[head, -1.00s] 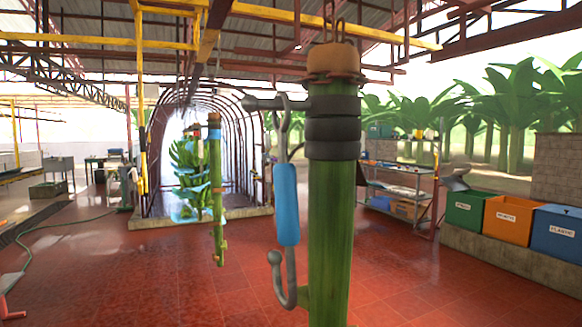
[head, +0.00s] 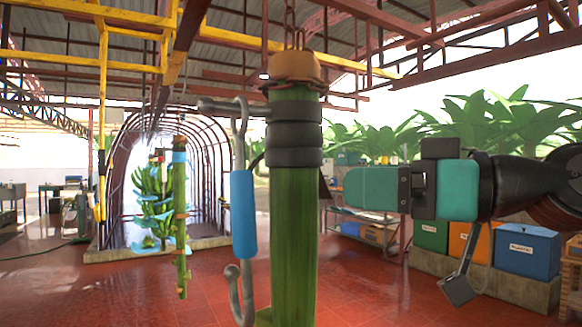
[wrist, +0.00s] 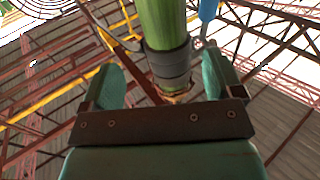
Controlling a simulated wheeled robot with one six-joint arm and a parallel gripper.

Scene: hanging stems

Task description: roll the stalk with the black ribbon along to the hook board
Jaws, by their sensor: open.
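The stalk with the black ribbon (head: 294,230) is a thick green stem hanging upright close in front of me, with dark bands (head: 294,135) near its brown top. In the wrist view the stalk (wrist: 163,22) runs up between the two teal fingers, its dark band near the palm. My gripper (head: 345,188) is at the stalk's right side in the head view, just below the bands. In the wrist view my gripper (wrist: 163,82) is open, with gaps beside the stalk; I see no grip on it. I cannot make out a hook board.
A blue-handled metal hook (head: 242,215) hangs just left of the stalk. A thinner stalk with a blue ribbon (head: 180,220) hangs farther left. Yellow and red beams cross overhead. Coloured bins (head: 527,262) stand at the right; red floor lies open below.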

